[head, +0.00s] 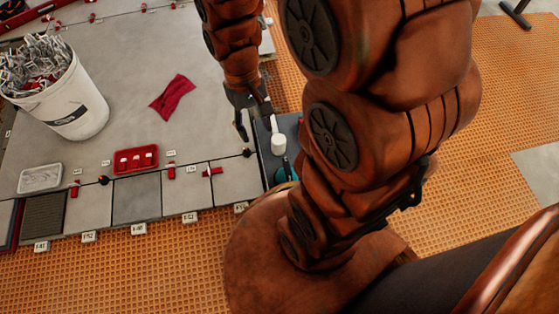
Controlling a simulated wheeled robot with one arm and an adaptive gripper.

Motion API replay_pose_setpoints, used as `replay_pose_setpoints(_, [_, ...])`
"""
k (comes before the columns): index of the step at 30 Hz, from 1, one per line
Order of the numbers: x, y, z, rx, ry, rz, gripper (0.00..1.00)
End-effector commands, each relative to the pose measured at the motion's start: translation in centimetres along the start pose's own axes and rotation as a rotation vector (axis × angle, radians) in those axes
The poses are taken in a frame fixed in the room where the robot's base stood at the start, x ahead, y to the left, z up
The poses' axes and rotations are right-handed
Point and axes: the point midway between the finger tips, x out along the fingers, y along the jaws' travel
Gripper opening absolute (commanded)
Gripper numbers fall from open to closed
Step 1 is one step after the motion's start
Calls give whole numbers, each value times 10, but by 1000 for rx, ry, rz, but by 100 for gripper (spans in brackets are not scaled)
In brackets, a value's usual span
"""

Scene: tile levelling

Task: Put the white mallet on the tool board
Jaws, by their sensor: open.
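A white object that looks like the white mallet (278,144) lies on a dark grey board (265,163), which is probably the tool board. My arm hides the right part of the board, so I cannot tell how much of the mallet is covered. My gripper (252,126) is open, pointing down just left of the white mallet, over the board's left edge. I see nothing between its fingers, and a gap shows between the gripper and the mallet.
A white bucket (75,113) full of metal clips stands at the left. A red cloth (173,93), a red tray (136,159) and a whitish tray (40,179) lie on the grey tiles. Small red clips and labels line the tile edge. Orange grid flooring (150,270) is bare in front.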

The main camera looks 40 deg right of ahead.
Motion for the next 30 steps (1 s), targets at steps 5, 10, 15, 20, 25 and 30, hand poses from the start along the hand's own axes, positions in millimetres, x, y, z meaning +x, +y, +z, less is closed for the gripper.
replay_pose_setpoints(5, [-10, -11, 51, -46, -24, 10, 49])
replay_pose_setpoints(10, [-15, -16, 95, -86, -47, 21, 49])
replay_pose_setpoints(15, [-15, -17, 126, -114, -65, 31, 49])
replay_pose_setpoints(20, [-14, -17, 139, -124, -77, 35, 49])
replay_pose_setpoints(25, [-14, -17, 140, -125, -78, 35, 49])
replay_pose_setpoints(30, [-14, -18, 140, -124, -78, 35, 49])
